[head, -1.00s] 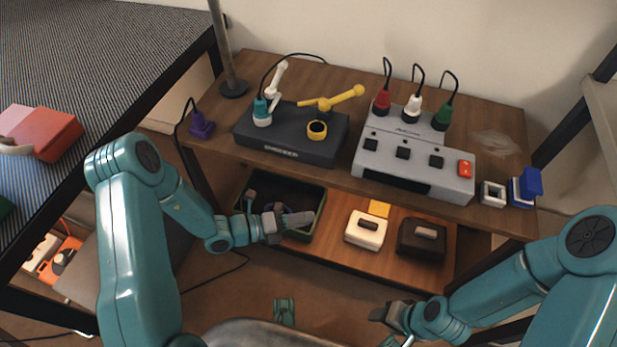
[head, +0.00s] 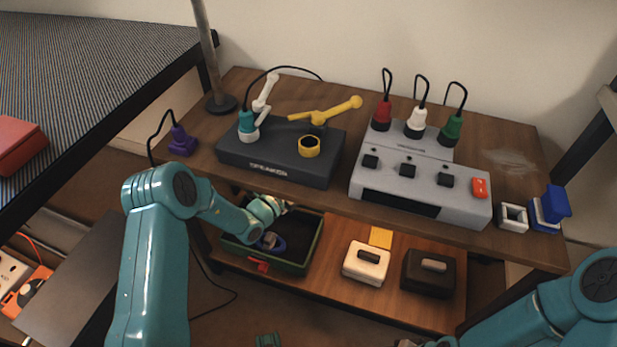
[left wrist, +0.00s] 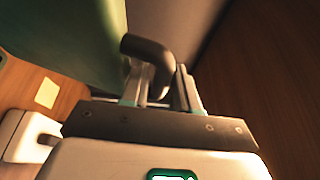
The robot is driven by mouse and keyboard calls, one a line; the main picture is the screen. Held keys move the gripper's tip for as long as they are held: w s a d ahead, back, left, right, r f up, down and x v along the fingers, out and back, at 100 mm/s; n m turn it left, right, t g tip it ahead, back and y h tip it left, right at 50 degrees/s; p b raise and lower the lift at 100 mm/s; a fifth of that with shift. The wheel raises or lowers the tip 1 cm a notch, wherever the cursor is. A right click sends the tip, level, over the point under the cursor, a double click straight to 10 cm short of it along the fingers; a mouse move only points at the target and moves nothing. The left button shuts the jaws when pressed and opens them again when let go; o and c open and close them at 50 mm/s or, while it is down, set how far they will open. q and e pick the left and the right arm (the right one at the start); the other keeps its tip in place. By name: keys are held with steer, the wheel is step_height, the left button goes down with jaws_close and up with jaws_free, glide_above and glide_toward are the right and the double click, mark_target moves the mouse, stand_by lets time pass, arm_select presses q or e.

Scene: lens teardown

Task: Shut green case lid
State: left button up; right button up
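The green case (head: 307,257) stands open on the lower shelf, with a dark interior and a blue item inside. My left gripper (head: 283,207) is at the case's back edge, partly hidden under the upper shelf. In the left wrist view a green panel, probably the lid (left wrist: 60,40), stands at upper left, with a dark curved handle (left wrist: 146,50) beside it. The left fingers (left wrist: 160,88) are apart, with the handle's end between them; I cannot tell whether they touch it. My right gripper (head: 405,343) barely shows at the bottom edge.
A white case (head: 365,264) and a dark brown case (head: 428,275) sit right of the green case, with a yellow square (head: 381,237) behind. The upper shelf (head: 320,203) overhangs closely. It carries a speaker box (head: 280,155) and a grey console (head: 420,187).

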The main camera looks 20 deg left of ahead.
arm_select(q)
steer(key=shift+x, duration=1.15)
jaws_close()
steer(key=shift+s+a, duration=0.1)
